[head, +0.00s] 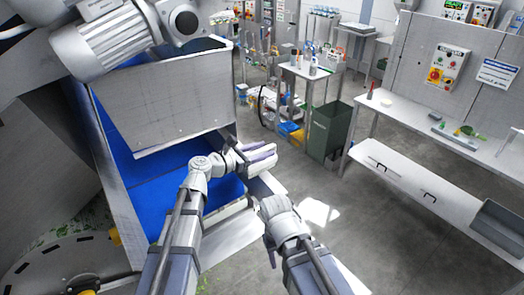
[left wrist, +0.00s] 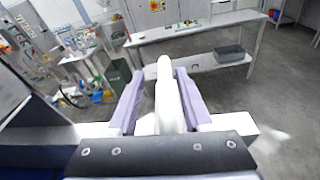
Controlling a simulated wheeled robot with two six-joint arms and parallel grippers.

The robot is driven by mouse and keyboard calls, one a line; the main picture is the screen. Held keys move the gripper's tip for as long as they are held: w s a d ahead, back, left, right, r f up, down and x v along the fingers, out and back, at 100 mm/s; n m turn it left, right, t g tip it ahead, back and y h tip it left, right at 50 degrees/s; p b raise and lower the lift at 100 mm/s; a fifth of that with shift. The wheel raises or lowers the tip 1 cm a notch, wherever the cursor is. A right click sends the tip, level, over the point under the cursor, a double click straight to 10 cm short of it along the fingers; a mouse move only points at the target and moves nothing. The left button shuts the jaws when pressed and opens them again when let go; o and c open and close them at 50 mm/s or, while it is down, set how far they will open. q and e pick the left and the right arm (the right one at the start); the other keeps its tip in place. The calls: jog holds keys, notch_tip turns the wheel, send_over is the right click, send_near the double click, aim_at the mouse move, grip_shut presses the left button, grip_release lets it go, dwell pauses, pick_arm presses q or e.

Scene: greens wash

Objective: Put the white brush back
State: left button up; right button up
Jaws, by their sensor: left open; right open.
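My left gripper (head: 263,153) is beside the lower end of the blue conveyor in the head view. In the left wrist view its two lilac fingers stand apart. A white, round-ended piece (left wrist: 164,90) stands between them, with gaps beside its upper part. It looks like the white brush, but I cannot be sure, and its lower end is hidden. My right gripper (head: 279,207) is lower and to the right in the head view, apart from the left one; its fingers are hard to make out. I see no white brush clearly elsewhere.
The blue conveyor (head: 166,190) and a grey metal hopper (head: 175,105) are at left. A green bin (head: 328,130) stands ahead beside a small table (head: 308,72). A long workbench (head: 420,140) with small items runs along the right. The floor (head: 400,235) between is clear.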

pick_arm(q)
jog(key=shift+r, duration=0.1)
jog(key=shift+r+p, duration=0.35)
jog(key=shift+p, duration=0.05)
jog(key=shift+s+a+r+p, duration=0.1)
jog(key=shift+a+r+p, duration=0.05)
jog(key=shift+r+p, duration=0.15)
jog(key=p+v, duration=0.1)
jog(key=v, duration=1)
jog(key=shift+s+a, duration=0.2)
jog(key=shift+a, duration=0.05)
jog(key=shift+f, duration=0.15)
